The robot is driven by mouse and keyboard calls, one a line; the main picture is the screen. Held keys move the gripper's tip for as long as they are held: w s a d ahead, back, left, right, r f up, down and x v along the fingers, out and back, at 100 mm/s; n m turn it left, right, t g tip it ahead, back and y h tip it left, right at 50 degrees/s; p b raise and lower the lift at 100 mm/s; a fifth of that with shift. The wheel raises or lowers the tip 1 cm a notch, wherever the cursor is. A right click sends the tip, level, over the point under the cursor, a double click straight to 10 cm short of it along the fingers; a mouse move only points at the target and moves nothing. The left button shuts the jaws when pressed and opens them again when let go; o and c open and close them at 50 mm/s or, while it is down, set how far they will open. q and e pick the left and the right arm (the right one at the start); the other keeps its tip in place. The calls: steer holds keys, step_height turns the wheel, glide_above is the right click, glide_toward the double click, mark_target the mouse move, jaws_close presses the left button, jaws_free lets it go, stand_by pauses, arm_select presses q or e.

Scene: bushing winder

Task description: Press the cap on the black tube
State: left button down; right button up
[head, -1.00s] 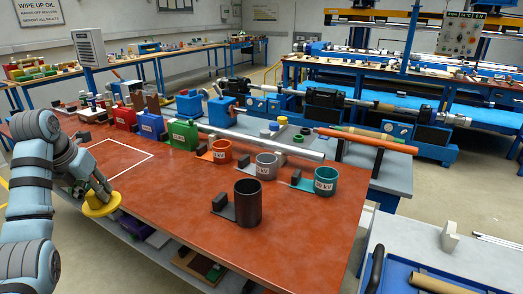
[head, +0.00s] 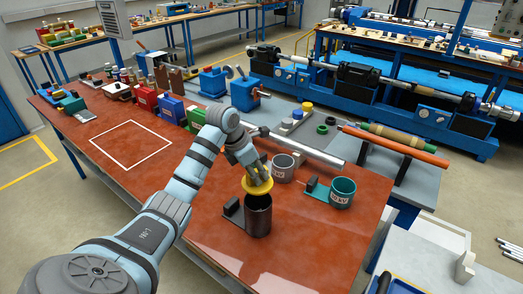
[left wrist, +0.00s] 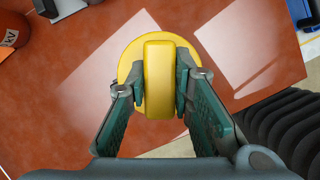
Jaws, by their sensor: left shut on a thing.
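The black tube (head: 258,216) stands upright on the red-brown tabletop, near its front. The yellow cap (head: 257,186) is just above the tube's mouth in the head view. My left gripper (head: 253,172) is shut on the cap from above. In the left wrist view, the fingers of my left gripper (left wrist: 160,85) clamp the raised grip bar of the cap (left wrist: 160,72). The tube is hidden under the cap in that view. In the head view the tube's dark opening shows below the cap, and I cannot tell whether they touch. My right gripper is not in view.
A grey cup (head: 283,168) and a teal cup (head: 342,193) stand behind and to the right of the tube. A dark block (head: 231,207) sits beside the tube. A white outlined square (head: 130,146) on the left is clear. A metal rod (head: 307,150) lies behind.

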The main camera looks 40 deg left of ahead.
mark_target(256, 187)
arm_select(q)
steer(key=shift+s+d+r+m+p, duration=0.3)
steer(key=shift+s+d+r, duration=0.2)
steer(key=shift+s, duration=0.2)
steer(key=shift+s+d+f, duration=0.15)
steer(key=shift+d+f, duration=0.05)
steer(key=shift+f, duration=0.05)
steer(key=shift+f+b, duration=0.2)
steer(key=shift+b, duration=0.1)
steer(key=shift+w+f, duration=0.1)
steer(key=shift+w, duration=0.2)
steer(key=f+b, duration=0.2)
steer(key=shift+s+a+f, duration=0.1)
steer(key=shift+s+f, duration=0.1)
steer(key=shift+f, duration=0.1)
steer(key=shift+w+f+b, duration=0.1)
steer(key=shift+f+b, duration=0.55)
steer(key=shift+f, duration=0.05)
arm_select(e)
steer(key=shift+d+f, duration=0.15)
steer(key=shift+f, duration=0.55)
arm_select(q)
steer(key=shift+f+b, duration=0.4)
steer(key=shift+f, duration=0.15)
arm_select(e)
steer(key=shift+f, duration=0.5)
